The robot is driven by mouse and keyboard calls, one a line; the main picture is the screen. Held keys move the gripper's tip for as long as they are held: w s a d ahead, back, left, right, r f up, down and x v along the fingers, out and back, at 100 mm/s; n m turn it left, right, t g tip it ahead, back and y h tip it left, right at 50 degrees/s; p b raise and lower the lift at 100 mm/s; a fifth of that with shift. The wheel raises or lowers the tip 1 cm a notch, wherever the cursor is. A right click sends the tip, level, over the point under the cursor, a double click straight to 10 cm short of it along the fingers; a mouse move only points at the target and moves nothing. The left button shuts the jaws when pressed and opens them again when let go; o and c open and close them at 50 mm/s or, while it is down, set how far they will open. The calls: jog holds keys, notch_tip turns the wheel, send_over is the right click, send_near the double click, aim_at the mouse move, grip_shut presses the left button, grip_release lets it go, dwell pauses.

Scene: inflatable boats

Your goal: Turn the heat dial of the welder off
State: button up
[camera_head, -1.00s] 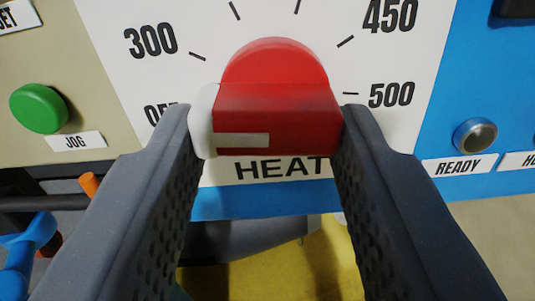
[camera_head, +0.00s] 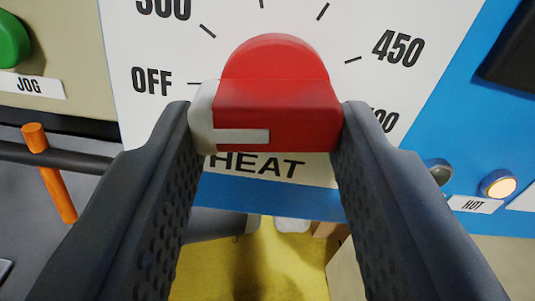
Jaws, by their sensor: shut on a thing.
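The heat dial (camera_head: 275,110) is a red knob with a round red base and a white marked end on its left. It sits on a white scale plate (camera_head: 310,20) with the word HEAT below it. My gripper (camera_head: 266,125) is shut on the knob, one dark finger on each side. The white end points left, close to the tick beside the OFF label (camera_head: 152,81). My right finger partly covers the 500 label (camera_head: 385,121).
A green JOG button (camera_head: 12,42) is at the left. An orange-handled lever (camera_head: 48,170) stands lower left. A lit HOT lamp (camera_head: 498,184) and an unlit lamp (camera_head: 438,171) are on the blue panel at the right. Yellow material (camera_head: 255,265) lies below.

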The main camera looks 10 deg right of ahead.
jog(key=o, duration=1)
jog(key=shift+f, duration=0.1)
jog(key=s, duration=1.3)
jog(key=shift+s, duration=0.35)
jog(key=s+r+m+g, duration=0.1)
jog(key=s+r, duration=0.4)
jog(key=r, duration=0.6)
jog(key=s+r+m+g, duration=0.1)
jog(key=s+r, duration=0.5)
jog(key=r, duration=0.6)
jog(key=shift+d+g, duration=0.3)
jog(key=shift+d, duration=0.1)
